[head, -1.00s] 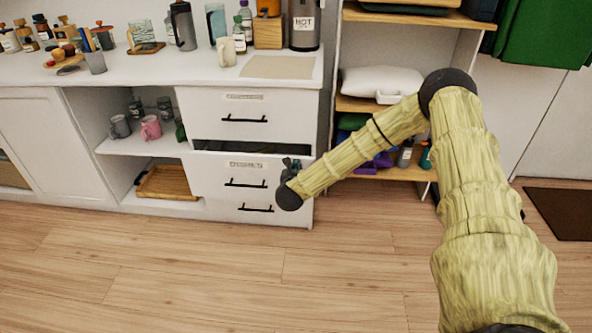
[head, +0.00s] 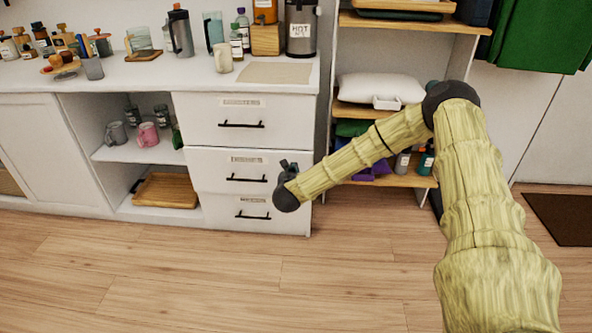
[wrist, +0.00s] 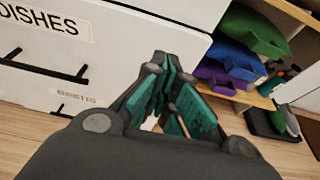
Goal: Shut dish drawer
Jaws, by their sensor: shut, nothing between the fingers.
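The dish drawer (head: 212,167) is the middle of three white drawers, with a black bar handle (head: 246,180) and a label. Its front looks flush with the drawers above and below, and no dark gap shows over it. In the wrist view the dish drawer (wrist: 130,38) front fills the upper left, and its label reads "DISHES". My gripper (head: 286,165) is at the right end of this front. It also shows in the wrist view (wrist: 161,60), with its fingers together and empty, pointing at the front's right part. Whether the fingertips touch it, I cannot tell.
The top drawer (head: 212,118) and bottom drawer (head: 222,213) look shut. Open shelves with mugs and a wooden tray (head: 166,190) are on the left. A shelf unit (head: 405,180) stands to the right. The wooden floor (head: 190,280) in front is clear.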

